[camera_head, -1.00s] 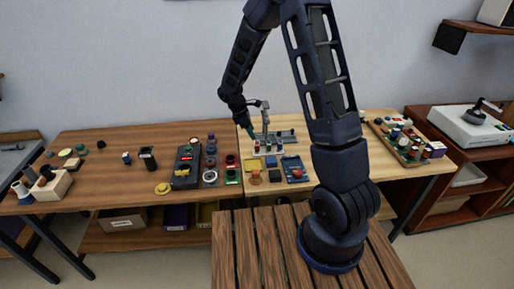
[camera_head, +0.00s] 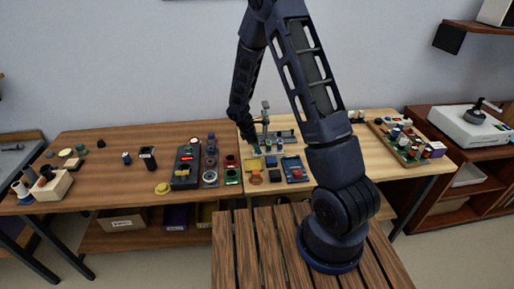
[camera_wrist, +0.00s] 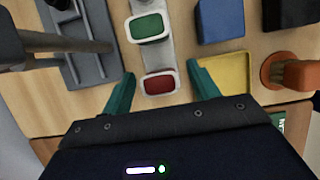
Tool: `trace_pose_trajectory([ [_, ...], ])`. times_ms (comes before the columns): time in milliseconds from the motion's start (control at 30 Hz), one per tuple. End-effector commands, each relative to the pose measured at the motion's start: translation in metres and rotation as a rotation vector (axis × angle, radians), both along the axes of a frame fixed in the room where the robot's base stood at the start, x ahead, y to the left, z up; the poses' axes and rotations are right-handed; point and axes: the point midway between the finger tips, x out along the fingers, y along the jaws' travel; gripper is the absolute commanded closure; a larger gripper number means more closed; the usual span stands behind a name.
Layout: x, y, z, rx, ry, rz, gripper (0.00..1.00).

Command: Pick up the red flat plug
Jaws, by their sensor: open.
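The red flat plug (camera_wrist: 159,84) shows in the wrist view as a rounded red block with a white rim, on a grey strip. My gripper (camera_wrist: 160,70) is open, with one teal finger on each side of the red plug and visible gaps between. The fingers do not touch it in this view; their height over it is hard to judge. A green plug (camera_wrist: 148,26) with a white rim sits on the same strip beyond the red one. In the head view my gripper (camera_head: 256,149) is low over the light table, and the red plug is too small to make out.
A yellow tray (camera_wrist: 226,76), a blue block (camera_wrist: 220,18) and an orange knob (camera_wrist: 299,75) lie right of the fingers. A grey metal fixture (camera_wrist: 85,50) with a post stands close on the left. The dark wooden table (camera_head: 110,170) holds several other parts.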

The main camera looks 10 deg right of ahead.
Motion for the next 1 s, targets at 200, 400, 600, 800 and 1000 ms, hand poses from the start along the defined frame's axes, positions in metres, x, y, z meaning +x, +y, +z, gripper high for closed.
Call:
trace_pose_trajectory([
  [200, 0.000, -0.005, -0.011, 0.000, 0.000, 0.000, 0.40],
  [400, 0.000, -0.005, -0.010, 0.000, 0.000, 0.000, 0.56],
  [600, 0.000, -0.005, -0.010, 0.000, 0.000, 0.000, 0.88],
  [800, 0.000, -0.005, -0.010, 0.000, 0.000, 0.000, 0.88],
  [1000, 0.000, -0.005, 0.000, 0.002, -0.003, -0.001, 0.88],
])
